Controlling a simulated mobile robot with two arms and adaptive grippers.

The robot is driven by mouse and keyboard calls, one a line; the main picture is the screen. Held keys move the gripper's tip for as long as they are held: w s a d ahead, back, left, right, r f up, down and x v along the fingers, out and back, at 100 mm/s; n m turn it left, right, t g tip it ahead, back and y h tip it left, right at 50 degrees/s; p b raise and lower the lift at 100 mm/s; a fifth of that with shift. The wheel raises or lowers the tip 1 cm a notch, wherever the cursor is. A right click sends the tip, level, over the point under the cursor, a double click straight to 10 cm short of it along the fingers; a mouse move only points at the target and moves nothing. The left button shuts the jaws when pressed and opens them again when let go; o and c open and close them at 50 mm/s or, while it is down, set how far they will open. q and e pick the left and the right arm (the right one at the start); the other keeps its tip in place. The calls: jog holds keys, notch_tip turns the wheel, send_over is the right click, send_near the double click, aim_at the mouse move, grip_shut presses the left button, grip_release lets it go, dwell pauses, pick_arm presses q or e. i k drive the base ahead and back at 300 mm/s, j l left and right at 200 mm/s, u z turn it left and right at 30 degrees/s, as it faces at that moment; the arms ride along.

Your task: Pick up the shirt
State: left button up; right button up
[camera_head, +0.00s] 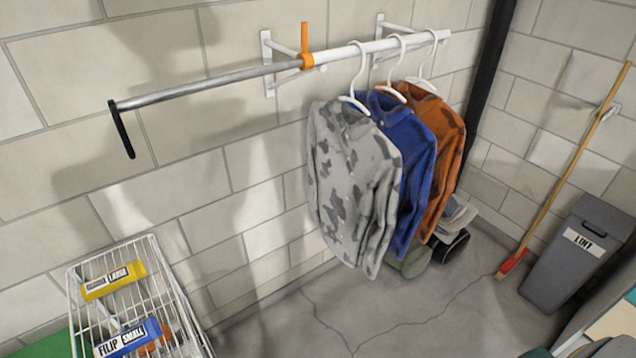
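Three shirts hang side by side on white hangers from a wall-mounted rail (400,43). The nearest is a grey camouflage shirt (345,180), the middle one is a blue shirt (418,150), and the farthest is an orange-brown shirt (447,125) with darker patches. The grey shirt partly covers the blue one, and the blue one partly covers the orange one. Their hanger hooks (358,65) sit on the white right part of the rail. Neither of my grippers is in view.
An orange clamp (306,58) sits where the white rail meets a bare metal rod (210,88) with a black end piece (123,130). A wire basket (150,250) holds labelled yellow and blue items. A grey bin (575,260) and broom (565,180) stand right. Middle floor is clear.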

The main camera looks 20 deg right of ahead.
aim_at(356, 170)
jog(key=i+l+u, duration=0.25)
jog(key=l, duration=0.8)
jog(key=l+u, duration=0.25)
jog(key=l, duration=0.85)
